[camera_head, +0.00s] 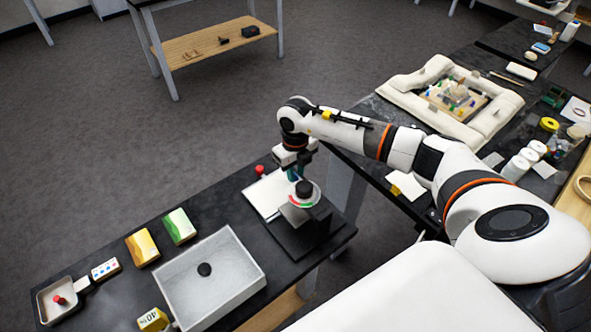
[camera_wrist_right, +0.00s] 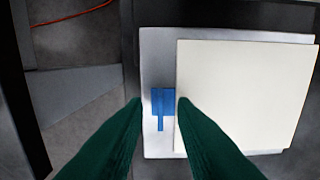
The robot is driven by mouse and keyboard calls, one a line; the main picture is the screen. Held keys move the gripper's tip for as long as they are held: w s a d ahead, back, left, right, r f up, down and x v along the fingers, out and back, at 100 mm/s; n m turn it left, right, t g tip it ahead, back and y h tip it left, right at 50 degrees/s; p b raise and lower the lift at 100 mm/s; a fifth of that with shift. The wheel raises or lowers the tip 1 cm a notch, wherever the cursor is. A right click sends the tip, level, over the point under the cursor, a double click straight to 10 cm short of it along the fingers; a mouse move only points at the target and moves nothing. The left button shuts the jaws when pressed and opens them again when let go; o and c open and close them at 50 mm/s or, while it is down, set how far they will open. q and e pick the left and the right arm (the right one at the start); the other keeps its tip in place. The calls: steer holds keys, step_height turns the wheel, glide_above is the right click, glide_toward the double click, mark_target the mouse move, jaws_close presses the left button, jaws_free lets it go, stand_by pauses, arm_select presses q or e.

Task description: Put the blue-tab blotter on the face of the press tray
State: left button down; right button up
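The blue-tab blotter (camera_wrist_right: 245,95) is a flat cream sheet in the right wrist view, with a blue tab (camera_wrist_right: 163,101) at its left edge. It lies over a pale grey plate (camera_wrist_right: 158,55) that shows along its top and left; I cannot tell whether this is the press tray's face. In the head view, a white sheet surface (camera_head: 264,197) lies on the black table beside my right gripper (camera_head: 293,174), which points down. The green fingers (camera_wrist_right: 159,101) are apart, with the tab between their tips in the picture; contact is unclear. My left gripper is out of view.
A black stand with a round dial (camera_head: 305,192) is close to the gripper. A grey basin (camera_head: 240,258), a yellow box (camera_head: 142,247), a green box (camera_head: 179,226) and a small tray (camera_head: 43,299) stand to the left. A padded frame (camera_head: 400,85) lies on the right table.

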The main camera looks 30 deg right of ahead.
steer(key=shift+r, duration=0.45)
step_height(320, 180, up, 11)
steer(key=b, duration=0.3)
steer(key=shift+r, duration=0.2)
